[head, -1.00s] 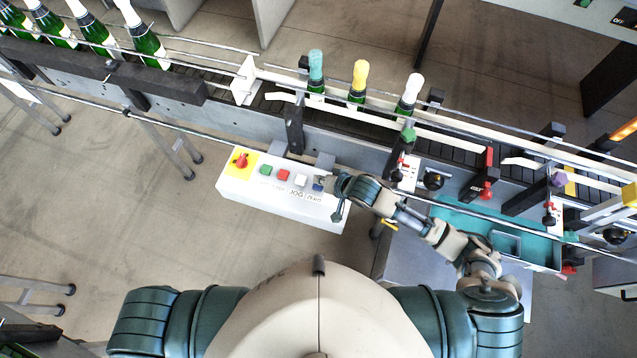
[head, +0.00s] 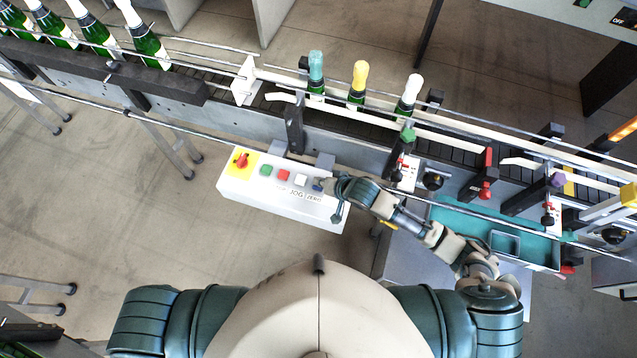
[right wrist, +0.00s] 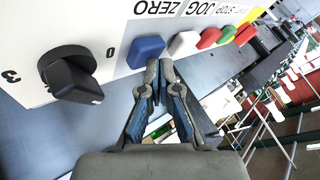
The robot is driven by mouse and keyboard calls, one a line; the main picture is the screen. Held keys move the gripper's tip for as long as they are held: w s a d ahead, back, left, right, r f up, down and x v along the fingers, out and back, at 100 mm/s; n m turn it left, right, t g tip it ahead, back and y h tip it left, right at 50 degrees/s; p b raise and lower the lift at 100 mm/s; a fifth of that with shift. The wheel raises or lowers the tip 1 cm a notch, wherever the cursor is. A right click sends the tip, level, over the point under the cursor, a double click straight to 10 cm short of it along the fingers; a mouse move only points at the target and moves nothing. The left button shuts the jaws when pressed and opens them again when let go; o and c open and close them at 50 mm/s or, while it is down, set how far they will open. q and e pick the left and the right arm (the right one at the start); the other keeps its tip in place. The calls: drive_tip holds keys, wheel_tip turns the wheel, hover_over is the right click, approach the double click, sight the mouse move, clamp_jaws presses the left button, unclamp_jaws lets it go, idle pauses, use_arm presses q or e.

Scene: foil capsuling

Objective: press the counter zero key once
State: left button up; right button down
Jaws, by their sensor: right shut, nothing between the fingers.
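The counter zero key is a blue key (head: 318,187) at the right end of a key row on a white control box (head: 240,187). In the right wrist view the blue key (right wrist: 146,51) sits beside the printed word ZERO. My right gripper (head: 327,183) is shut and empty, with its fingertips at the blue key. In the right wrist view the gripper's tips (right wrist: 160,66) are close by the blue key's edge, on the side towards the white key (right wrist: 183,43). I cannot tell whether they touch it. My left gripper is not in view.
A black knob (right wrist: 72,74) is beyond the blue key. The conveyor with capped bottles (head: 358,85) runs behind. A teal tray (head: 470,218) lies under my right arm.

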drive_tip(key=shift+f, duration=0.35)
idle(0.4)
drive_tip(key=shift+r, duration=0.15)
drive_tip(key=shift+r+p, duration=0.85)
drive_tip(key=shift+p, duration=0.4)
wheel_tip(320, 180, up, 5)
drive_tip(key=p, duration=0.6)
drive_tip(key=shift+r, duration=0.1)
